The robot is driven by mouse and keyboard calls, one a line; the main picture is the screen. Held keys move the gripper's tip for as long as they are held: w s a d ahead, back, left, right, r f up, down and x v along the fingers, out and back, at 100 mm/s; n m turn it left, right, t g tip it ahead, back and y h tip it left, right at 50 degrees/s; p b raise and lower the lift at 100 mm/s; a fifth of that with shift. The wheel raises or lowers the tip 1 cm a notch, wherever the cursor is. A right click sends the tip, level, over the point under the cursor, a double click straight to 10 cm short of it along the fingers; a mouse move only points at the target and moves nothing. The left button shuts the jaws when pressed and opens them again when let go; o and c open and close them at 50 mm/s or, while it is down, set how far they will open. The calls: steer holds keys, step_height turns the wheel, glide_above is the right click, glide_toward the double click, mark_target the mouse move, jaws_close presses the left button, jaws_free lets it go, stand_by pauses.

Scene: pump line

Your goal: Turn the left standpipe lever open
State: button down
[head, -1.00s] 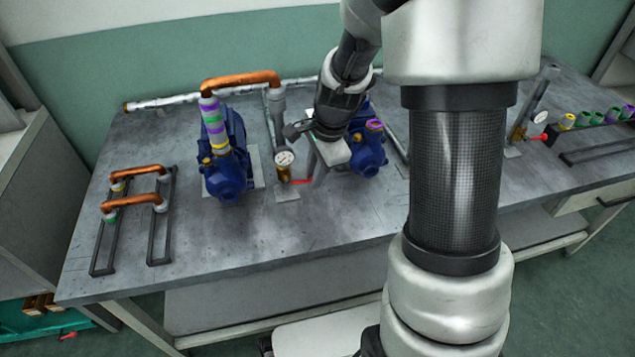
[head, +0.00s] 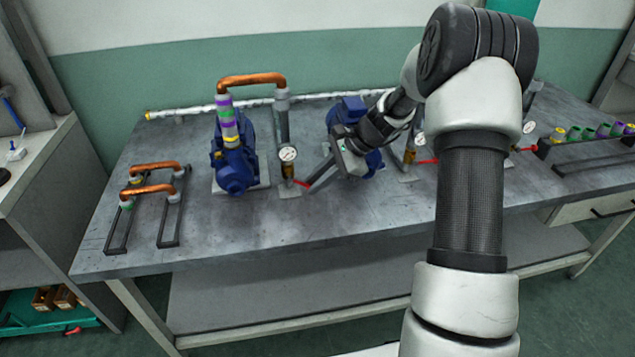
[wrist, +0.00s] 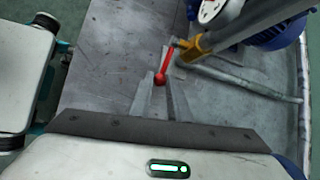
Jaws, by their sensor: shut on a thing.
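The left standpipe has a round white gauge (head: 288,153) over a brass valve (head: 287,171). Its red lever (head: 301,183) sticks out sideways to the right of the valve. My gripper (head: 310,187) reaches in from the right, its fingers at the lever's outer end. In the wrist view the red lever (wrist: 166,63), with its ball end, runs to between my two grey fingertips (wrist: 160,88), which are shut on it. The brass valve (wrist: 193,48) and part of the gauge (wrist: 211,9) also show there.
A blue pump (head: 234,165) with a banded pipe stands left of the standpipe. Another blue pump (head: 350,115) is behind my gripper. A second standpipe with a red lever (head: 427,161) stands to the right. Copper pipes on racks (head: 150,188) sit at left. The bench front is clear.

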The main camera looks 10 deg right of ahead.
steer(key=shift+f+y, duration=0.2)
steer(key=shift+y, duration=0.1)
stand_by(0.4)
steer(key=c, duration=1.7)
jaws_free()
steer(key=shift+a, duration=0.1)
steer(key=shift+o, duration=0.2)
steer(key=p+v, duration=0.4)
steer(key=v, duration=1.3)
steer(key=shift+d, duration=0.25)
steer(key=shift+r, duration=0.1)
